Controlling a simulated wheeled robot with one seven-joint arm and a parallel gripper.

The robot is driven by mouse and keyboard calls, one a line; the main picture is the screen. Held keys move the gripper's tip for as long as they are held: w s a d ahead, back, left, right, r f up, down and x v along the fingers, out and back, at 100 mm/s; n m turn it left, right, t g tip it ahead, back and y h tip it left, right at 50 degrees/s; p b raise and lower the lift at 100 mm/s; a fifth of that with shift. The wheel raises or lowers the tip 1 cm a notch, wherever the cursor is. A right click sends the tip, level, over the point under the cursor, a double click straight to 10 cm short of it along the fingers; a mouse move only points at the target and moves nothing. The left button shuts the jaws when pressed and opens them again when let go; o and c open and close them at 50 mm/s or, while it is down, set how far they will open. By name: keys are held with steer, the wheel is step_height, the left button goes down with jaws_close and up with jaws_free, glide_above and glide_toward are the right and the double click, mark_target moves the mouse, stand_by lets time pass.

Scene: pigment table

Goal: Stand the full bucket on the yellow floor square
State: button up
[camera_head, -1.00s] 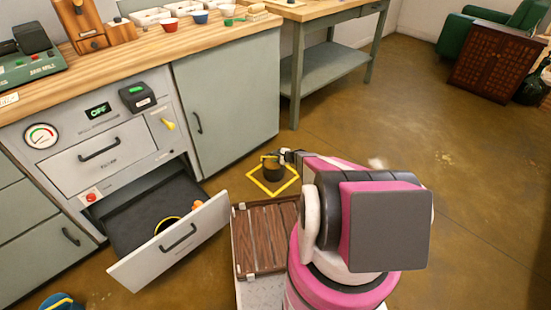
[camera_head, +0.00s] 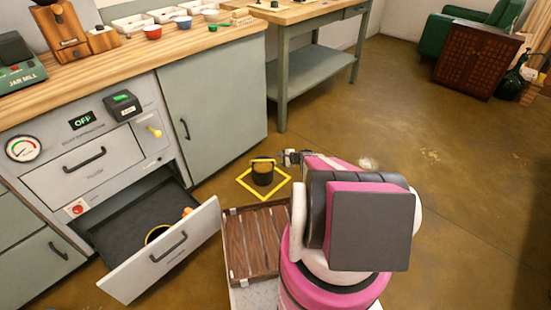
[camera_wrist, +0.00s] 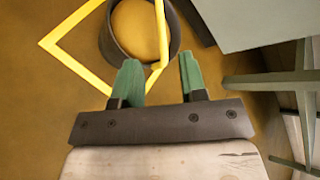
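The dark bucket (camera_head: 262,176) stands upright on the floor inside the yellow floor square (camera_head: 246,190). In the wrist view the bucket (camera_wrist: 174,45) is seen from above, filled with ochre-yellow material (camera_wrist: 133,28), with its yellow handle (camera_wrist: 161,35) at the right side. The yellow square (camera_wrist: 75,63) shows to its left and below. My gripper (camera_head: 287,157) is just right of the bucket in the head view, apart from it. In the wrist view my gripper's green fingers (camera_wrist: 158,68) are spread, with nothing seen clamped between them.
A wooden slatted platform (camera_head: 254,240) lies in front of the square. The open drawer (camera_head: 165,258) at left holds a dark round item with a yellow rim (camera_head: 157,232). The bench cabinet (camera_head: 215,110) and a side table (camera_head: 318,75) stand behind.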

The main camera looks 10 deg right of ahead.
steer(key=s+a+r+n+g+h, duration=0.1)
steer(key=s+a+r+n+g, duration=0.3)
steer(key=r, duration=0.4)
steer(key=s+a+r+n+g, duration=0.1)
steer(key=s+a+r+n, duration=0.4)
steer(key=r, duration=0.3)
steer(key=s+r+n+g+h, duration=0.2)
steer(key=s+r+n+h, duration=0.5)
steer(key=s+r, duration=1)
steer(key=shift+s+a+r+g+h, duration=0.2)
steer(key=shift+a+r+g+h, duration=0.1)
steer(key=shift+g+h, duration=0.15)
steer(key=shift+a+f, duration=0.1)
steer(key=shift+a, duration=0.05)
